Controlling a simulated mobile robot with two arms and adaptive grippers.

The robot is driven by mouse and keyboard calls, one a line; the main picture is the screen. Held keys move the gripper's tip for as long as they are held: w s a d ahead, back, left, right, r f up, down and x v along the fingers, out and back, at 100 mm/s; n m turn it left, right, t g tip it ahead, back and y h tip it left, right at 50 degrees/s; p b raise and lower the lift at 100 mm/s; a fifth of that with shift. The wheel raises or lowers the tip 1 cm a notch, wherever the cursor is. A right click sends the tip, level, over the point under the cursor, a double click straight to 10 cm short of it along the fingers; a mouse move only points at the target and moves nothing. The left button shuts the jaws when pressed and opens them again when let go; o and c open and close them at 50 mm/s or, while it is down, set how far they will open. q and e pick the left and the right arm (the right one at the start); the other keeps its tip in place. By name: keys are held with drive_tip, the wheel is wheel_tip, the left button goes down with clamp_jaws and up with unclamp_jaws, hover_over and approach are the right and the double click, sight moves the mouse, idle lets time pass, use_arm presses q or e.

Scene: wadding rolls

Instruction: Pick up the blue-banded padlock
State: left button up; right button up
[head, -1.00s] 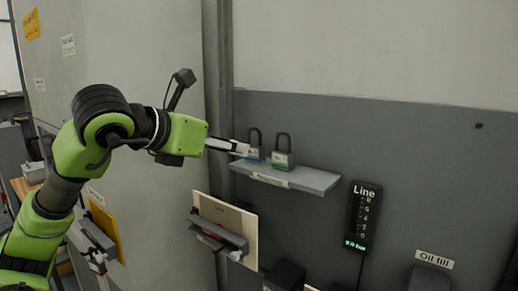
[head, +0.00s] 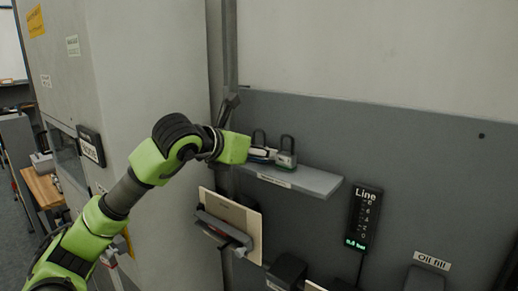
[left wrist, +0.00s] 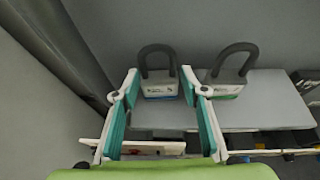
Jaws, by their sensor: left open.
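The blue-banded padlock (left wrist: 160,90) is grey with a dark shackle and stands upright on a small grey shelf (head: 316,181). In the head view its shackle (head: 258,136) shows behind my left gripper (head: 268,154), which hides most of its body. In the left wrist view my left gripper (left wrist: 159,73) is open, with one finger to each side of this padlock. I cannot tell whether the fingers touch it. The green-banded padlock (left wrist: 228,88) stands to its right, just beyond the right finger; it also shows in the head view (head: 287,154). My right gripper is not in view.
A tall grey cabinet (head: 150,90) stands left of the shelf, with a vertical post (head: 229,60) between. Below the shelf are a clipboard-like panel in a holder (head: 232,222) and a black "Line" display (head: 362,220). The wall above the shelf is clear.

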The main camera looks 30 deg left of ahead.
use_arm(q)
drive_tip(key=shift+s, duration=0.1)
drive_tip(key=c, duration=1)
drive_tip(key=shift+r, duration=0.15)
drive_tip(key=shift+r+b, duration=0.3)
drive_tip(key=shift+r, duration=0.25)
drive_tip(key=r, duration=0.2)
drive_tip(key=shift+s+r+b, duration=0.2)
drive_tip(key=shift+r+b, duration=0.1)
drive_tip(key=shift+b, duration=0.1)
drive_tip(key=s+d+r, duration=0.1)
drive_tip(key=s+r, duration=0.2)
drive_tip(key=s, duration=0.1)
drive_tip(key=s+d+r+b, duration=0.1)
drive_tip(key=s+r, duration=0.2)
drive_tip(key=s, duration=0.1)
drive_tip(key=s+d+r+b, duration=0.1)
drive_tip(key=s+r, duration=0.2)
drive_tip(key=s, duration=0.2)
drive_tip(key=shift+d, duration=0.3)
